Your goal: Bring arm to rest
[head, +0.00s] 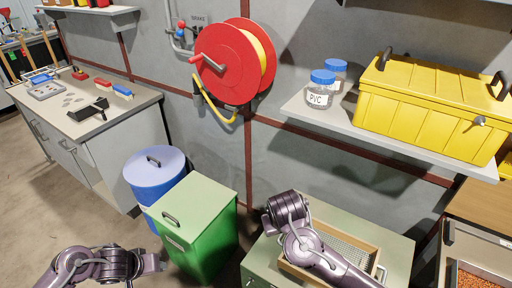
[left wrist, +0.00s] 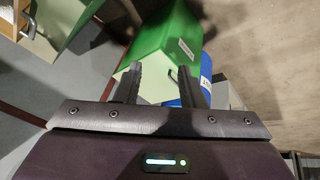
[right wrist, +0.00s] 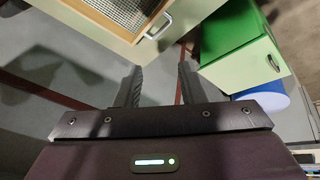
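My left arm comes in low at the left of the head view, its gripper end (head: 152,263) in front of the green bin (head: 190,222). In the left wrist view the left gripper (left wrist: 158,82) has its fingers apart with nothing held; the green bin shows beyond them. My right arm reaches up from the bottom of the head view, in front of the sieve tray (head: 372,258). The right gripper's fingers are hidden there. In the right wrist view the right gripper (right wrist: 158,82) has its fingers apart and empty, with grey wall and floor beyond.
A blue-lidded bin (head: 153,172) stands beside the green bin. A pale green cabinet (head: 398,245) carries the sieve tray. A red hose reel (head: 228,62) hangs on the wall. Open floor lies at left.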

